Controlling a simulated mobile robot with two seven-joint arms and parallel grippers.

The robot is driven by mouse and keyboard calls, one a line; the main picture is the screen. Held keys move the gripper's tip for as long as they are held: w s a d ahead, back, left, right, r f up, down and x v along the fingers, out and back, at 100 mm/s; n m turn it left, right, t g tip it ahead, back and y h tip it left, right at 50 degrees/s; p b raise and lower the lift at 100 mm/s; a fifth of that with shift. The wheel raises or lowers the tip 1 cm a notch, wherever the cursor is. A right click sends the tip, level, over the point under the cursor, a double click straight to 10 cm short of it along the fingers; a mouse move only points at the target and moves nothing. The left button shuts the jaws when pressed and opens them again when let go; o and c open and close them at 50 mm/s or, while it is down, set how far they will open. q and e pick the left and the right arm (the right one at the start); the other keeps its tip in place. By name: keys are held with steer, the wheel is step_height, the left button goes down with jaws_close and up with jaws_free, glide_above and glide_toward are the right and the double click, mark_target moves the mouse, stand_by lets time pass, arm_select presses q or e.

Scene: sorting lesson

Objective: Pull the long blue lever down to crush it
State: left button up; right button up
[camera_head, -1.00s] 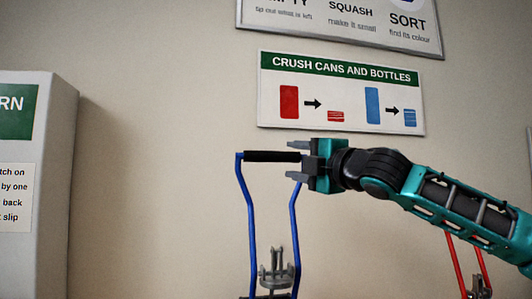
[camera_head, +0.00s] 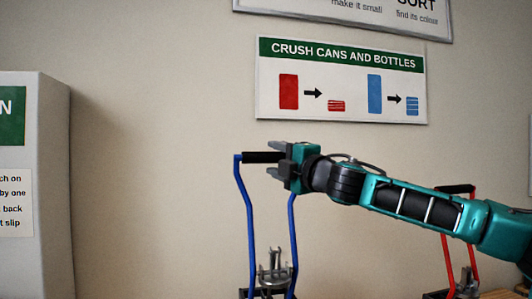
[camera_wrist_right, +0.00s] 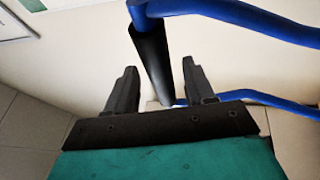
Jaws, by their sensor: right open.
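The long blue lever (camera_head: 246,215) stands upright in the head view, with two blue side bars joined at the top by a black grip bar (camera_head: 262,157). My right gripper (camera_head: 274,159) is open at the right part of the grip bar, its fingers pointing left. In the right wrist view the black grip bar (camera_wrist_right: 151,60) runs between the two open fingers of the right gripper (camera_wrist_right: 162,90), with the blue side bars (camera_wrist_right: 235,12) to the right. The crusher's grey metal part (camera_head: 274,270) shows low between the bars. The left gripper is not in view.
A shorter red lever (camera_head: 447,250) stands to the right, partly behind my right arm. A pale cabinet (camera_head: 48,150) with a green sign stands at the left. A crushing sign (camera_head: 340,80) hangs on the wall above the lever. The wall space left of the lever is clear.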

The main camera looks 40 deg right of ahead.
steer(key=shift+w+a, duration=0.15)
steer(key=shift+w, duration=0.65)
steer(key=shift+x, duration=1.05)
steer(key=shift+r, duration=0.1)
jaws_close()
